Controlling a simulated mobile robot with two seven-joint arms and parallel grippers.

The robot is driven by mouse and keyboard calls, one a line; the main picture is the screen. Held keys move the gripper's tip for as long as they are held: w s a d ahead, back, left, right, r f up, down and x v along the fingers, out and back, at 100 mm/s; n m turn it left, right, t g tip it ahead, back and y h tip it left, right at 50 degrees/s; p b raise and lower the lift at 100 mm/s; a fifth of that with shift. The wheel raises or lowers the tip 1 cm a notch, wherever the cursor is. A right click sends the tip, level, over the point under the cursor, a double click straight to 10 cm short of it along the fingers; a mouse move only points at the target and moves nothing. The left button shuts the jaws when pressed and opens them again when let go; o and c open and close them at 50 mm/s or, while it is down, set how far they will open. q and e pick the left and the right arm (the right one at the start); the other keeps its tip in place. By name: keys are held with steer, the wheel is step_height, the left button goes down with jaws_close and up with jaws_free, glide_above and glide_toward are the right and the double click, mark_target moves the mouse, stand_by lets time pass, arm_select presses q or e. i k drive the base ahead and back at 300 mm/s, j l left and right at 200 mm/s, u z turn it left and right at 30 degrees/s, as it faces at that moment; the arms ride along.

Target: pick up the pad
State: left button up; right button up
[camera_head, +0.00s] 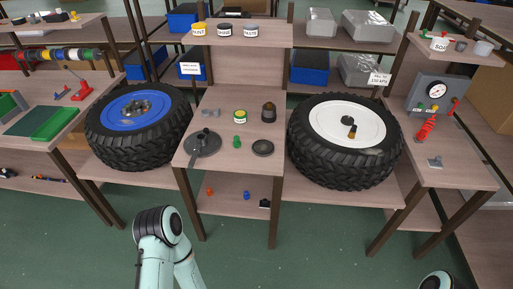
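No thing in view is plainly labelled as the pad, and I cannot tell which one it is. A flat green mat-like piece (42,122) lies on the left table. A small flat grey piece (435,162) lies on the right table. A dark round flat disc (263,147) lies on the middle table, right of a larger grey disc with a handle (204,144). Links of both my arms show at the bottom edge, but neither gripper is in view.
The middle table (228,163) also holds a green-labelled jar (239,115), a small green piece (237,142) and a brown bottle (268,112). Big tyres, with a blue hub (133,107) and a white hub (340,122), flank it. Green floor (320,240) is open in front.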

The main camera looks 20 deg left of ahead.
mark_target(436, 162)
steer(key=u, duration=0.25)
steer(key=i+l+u, duration=0.1)
steer(key=l+u, duration=0.95)
steer(key=l, duration=0.9)
